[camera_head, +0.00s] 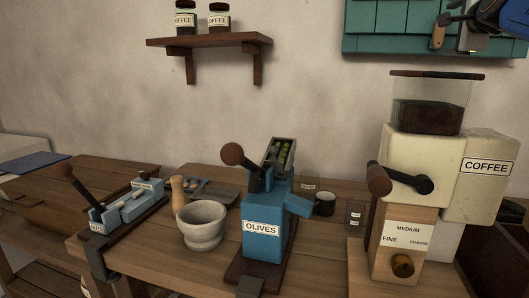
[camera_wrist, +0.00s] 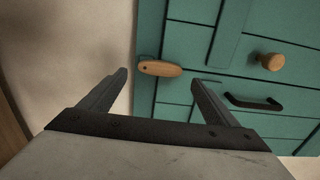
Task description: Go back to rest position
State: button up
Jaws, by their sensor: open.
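My gripper (camera_wrist: 158,78) is open with nothing between its two dark fingers. In the wrist view it faces the teal panelled cabinet (camera_wrist: 200,60). A wooden turn-latch (camera_wrist: 160,68) on the cabinet shows beyond the fingertips, in line with the gap between them. In the head view only part of my gripper (camera_head: 452,20) shows at the top right corner, in front of the teal cabinet (camera_head: 385,28) and high above the counter. Whether it touches the cabinet cannot be told.
Below on the wooden counter (camera_head: 130,262) stand a coffee grinder (camera_head: 425,150), a blue olive device (camera_head: 265,220), a stone mortar (camera_head: 202,226) and a nut device (camera_head: 130,205). A wall shelf (camera_head: 210,40) holds two coffee jars. The wall between shelf and cabinet is bare.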

aim_at(437, 33)
jog(key=x, duration=0.6)
jog(key=shift+f, duration=0.1)
jog(key=shift+a+n, duration=0.4)
jog(key=shift+n, duration=0.7)
jog(key=n, duration=0.3)
jog(key=shift+w+a+f+n, duration=0.1)
jog(key=shift+a+f+n, duration=0.05)
jog(key=shift+a+n, duration=0.2)
jog(key=n, duration=0.3)
jog(key=a+f+n, duration=0.1)
jog(key=n, duration=0.1)
jog(key=shift+w, duration=0.15)
jog(key=shift+a+r, duration=0.1)
